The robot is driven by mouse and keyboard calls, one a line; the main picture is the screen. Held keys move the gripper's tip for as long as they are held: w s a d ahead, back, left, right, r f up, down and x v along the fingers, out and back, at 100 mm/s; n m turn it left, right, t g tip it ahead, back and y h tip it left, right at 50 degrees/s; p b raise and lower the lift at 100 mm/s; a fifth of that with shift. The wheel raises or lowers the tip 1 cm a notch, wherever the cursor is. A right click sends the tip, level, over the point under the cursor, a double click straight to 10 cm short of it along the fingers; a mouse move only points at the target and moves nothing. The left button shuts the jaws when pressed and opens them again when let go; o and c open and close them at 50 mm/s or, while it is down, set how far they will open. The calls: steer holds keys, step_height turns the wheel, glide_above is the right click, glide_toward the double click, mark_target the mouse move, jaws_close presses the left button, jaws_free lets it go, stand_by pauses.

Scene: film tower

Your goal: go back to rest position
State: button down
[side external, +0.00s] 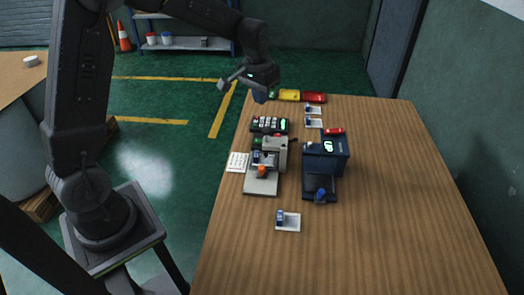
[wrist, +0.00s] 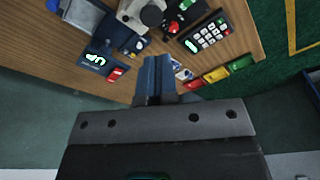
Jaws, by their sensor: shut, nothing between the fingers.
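My gripper (side external: 259,97) is in the side view at the far left end of the wooden table, above it or its edge, pointing down. Its blue fingers also show in the wrist view (wrist: 155,80). They are pressed together with nothing held between them. My arm reaches over from the left.
The table (side external: 400,210) holds a grey machine (side external: 262,184), a dark blue box (side external: 334,165) with a green display, and a keypad (wrist: 207,33). Yellow (side external: 289,95) and red (side external: 314,98) trays lie near the gripper. The table's right side and front are clear.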

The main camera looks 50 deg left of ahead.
steer(key=s+d+r+m+t, duration=0.1)
steer(key=s+d+r, duration=0.2)
steer(key=s+r, duration=0.25)
steer(key=s+d+r+t, duration=0.1)
steer(key=s+d+r, duration=0.25)
steer(key=s, duration=0.25)
steer(key=s+d+m+t, duration=0.1)
steer(key=s+d+t, duration=0.1)
steer(key=s, duration=1.1)
steer(key=shift+s+d+r, duration=0.35)
steer(key=shift+d, duration=0.3)
